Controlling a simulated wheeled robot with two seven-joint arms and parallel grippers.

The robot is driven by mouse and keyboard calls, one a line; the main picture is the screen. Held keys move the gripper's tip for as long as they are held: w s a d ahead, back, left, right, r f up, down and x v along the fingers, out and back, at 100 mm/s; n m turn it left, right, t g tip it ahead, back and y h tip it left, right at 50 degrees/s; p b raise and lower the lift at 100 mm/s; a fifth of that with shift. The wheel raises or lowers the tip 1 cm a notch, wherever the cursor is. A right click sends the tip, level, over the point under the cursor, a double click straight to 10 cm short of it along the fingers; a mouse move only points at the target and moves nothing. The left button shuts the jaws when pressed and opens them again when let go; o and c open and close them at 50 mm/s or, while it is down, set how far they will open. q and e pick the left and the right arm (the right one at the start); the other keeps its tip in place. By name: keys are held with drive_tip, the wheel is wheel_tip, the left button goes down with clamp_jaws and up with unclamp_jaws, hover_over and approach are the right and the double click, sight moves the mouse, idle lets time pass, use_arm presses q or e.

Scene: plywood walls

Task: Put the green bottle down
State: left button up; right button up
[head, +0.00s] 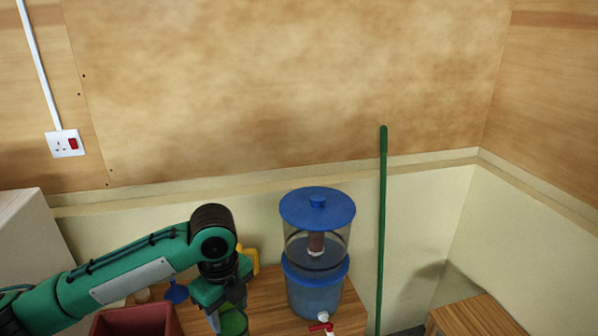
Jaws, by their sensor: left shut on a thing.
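My left gripper (226,306) points down at the bottom of the head view, over the wooden table, and is shut on the green bottle (234,324). Only a small green part of the bottle shows below the fingers. The rest is cut off by the picture's lower edge, so I cannot tell whether it touches the table. My right gripper is not in view.
A water filter (316,250) with blue lid and red tap stands on the wooden table (268,292), right of my gripper. A red-brown bin (135,322) is at left. A yellow object (250,257) and blue object (176,292) are nearby. A green pole (382,220) leans on the wall.

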use_arm(q)
drive_tip(key=n, duration=0.2)
drive_tip(key=a+f+n, duration=0.1)
drive_tip(key=n, duration=0.1)
drive_tip(key=s+f+n, duration=0.1)
drive_tip(key=n, duration=0.1)
drive_tip(key=shift+a+f+n, duration=0.2)
drive_tip(key=shift+a+n, duration=0.15)
drive_tip(key=shift+n, duration=0.05)
drive_tip(key=s+a+f+n, duration=0.1)
drive_tip(key=n, duration=0.5)
drive_tip(key=s+a+f+n, duration=0.1)
drive_tip(key=a+f+n, duration=0.1)
drive_tip(key=n, duration=0.4)
drive_tip(key=s+a+f+n, duration=0.1)
drive_tip(key=f+n, duration=0.1)
drive_tip(key=n, duration=0.4)
drive_tip(key=shift+s+a, duration=0.15)
drive_tip(key=shift+a, duration=0.2)
drive_tip(key=shift+d+f, duration=0.1)
drive_tip(key=shift+d, duration=0.05)
